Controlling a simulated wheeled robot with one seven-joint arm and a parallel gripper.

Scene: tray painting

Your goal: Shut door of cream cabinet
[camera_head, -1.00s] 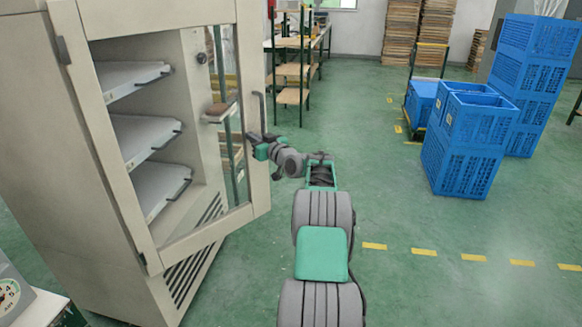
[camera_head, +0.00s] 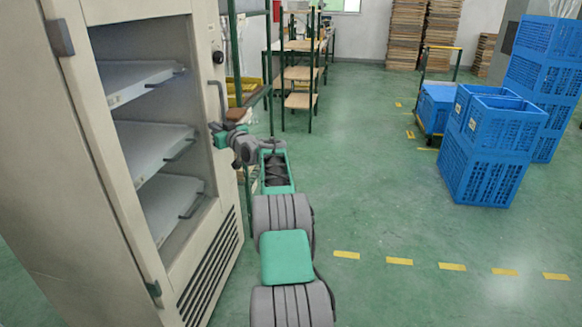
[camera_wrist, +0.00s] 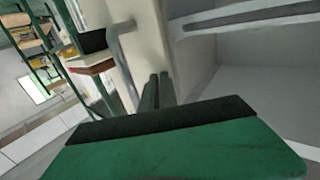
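The cream cabinet (camera_head: 50,190) stands at the left in the head view. Its glazed door (camera_head: 110,190), hinged on the left, lies almost in line with the cabinet front; I cannot tell whether a small gap is left. White shelves show behind the glass. The door handle (camera_head: 218,98) is on the right stile and also shows in the wrist view (camera_wrist: 122,55). My gripper (camera_head: 215,128) is at the right stile, just below the handle. In the wrist view its fingers (camera_wrist: 157,90) are close together with nothing between them; contact with the door is unclear.
A green-framed rack (camera_head: 262,95) with a yellow crate stands close behind the cabinet's right side. Stacked blue crates (camera_head: 490,150) and a trolley (camera_head: 432,110) stand at the right. The green floor in the middle is clear.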

